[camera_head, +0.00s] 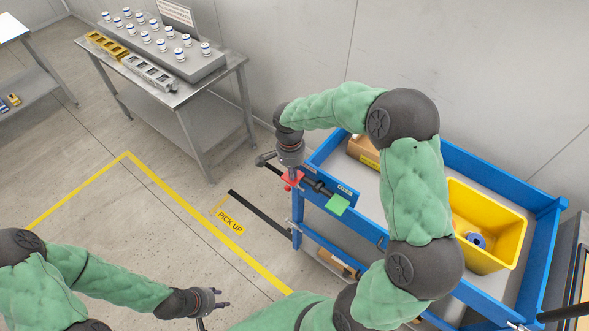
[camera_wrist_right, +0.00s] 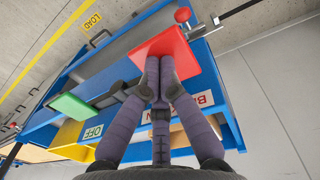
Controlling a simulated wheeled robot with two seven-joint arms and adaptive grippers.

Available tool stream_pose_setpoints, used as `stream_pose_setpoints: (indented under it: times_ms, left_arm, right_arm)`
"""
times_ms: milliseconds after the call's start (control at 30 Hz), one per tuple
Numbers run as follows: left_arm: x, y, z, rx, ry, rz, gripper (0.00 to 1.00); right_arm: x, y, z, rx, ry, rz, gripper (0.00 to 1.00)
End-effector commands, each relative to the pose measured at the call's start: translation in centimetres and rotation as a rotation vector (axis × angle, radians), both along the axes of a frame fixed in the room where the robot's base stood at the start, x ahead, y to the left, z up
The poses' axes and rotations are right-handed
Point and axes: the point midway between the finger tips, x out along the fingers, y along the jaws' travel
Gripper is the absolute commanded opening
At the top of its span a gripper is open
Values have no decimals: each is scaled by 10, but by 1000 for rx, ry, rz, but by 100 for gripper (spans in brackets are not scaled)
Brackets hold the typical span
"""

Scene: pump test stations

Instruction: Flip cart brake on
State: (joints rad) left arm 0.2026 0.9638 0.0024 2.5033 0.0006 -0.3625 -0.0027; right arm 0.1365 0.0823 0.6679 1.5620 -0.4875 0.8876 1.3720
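The blue cart (camera_head: 345,225) stands at the right with a red plate (camera_head: 291,176) and a green plate (camera_head: 338,204) at the two ends of a dark bar on its end. In the right wrist view the red plate (camera_wrist_right: 172,55) and green plate (camera_wrist_right: 75,108) show larger, near a label reading OFF (camera_wrist_right: 93,132) and a partly hidden label starting with B (camera_wrist_right: 205,98). My right gripper (camera_wrist_right: 161,78) has its fingers drawn together, tips at the red plate's near edge; whether they press on it I cannot tell. My left gripper (camera_head: 222,298) is low over the floor, away from the cart.
A yellow bin (camera_head: 485,225) with a blue part and a cardboard box (camera_head: 362,152) are on the cart's top. A small red knob (camera_wrist_right: 182,15) sits beyond the red plate. A steel table (camera_head: 175,95) holds several white jars. The floor by the PICK UP marking is clear.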

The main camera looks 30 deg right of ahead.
Motion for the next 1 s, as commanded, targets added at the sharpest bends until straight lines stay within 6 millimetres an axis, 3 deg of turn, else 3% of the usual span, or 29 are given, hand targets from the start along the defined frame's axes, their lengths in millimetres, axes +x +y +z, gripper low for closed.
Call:
stream_pose_setpoints:
  times_ms: [267,1000]
  left_arm:
    - [0,0,1,0,0,0,40]
    - [0,0,-3,0,0,0,40]
  right_arm:
    - [6,2,-15,-59,143,0,0]
    - [7,3,-23,-56,137,0,0]
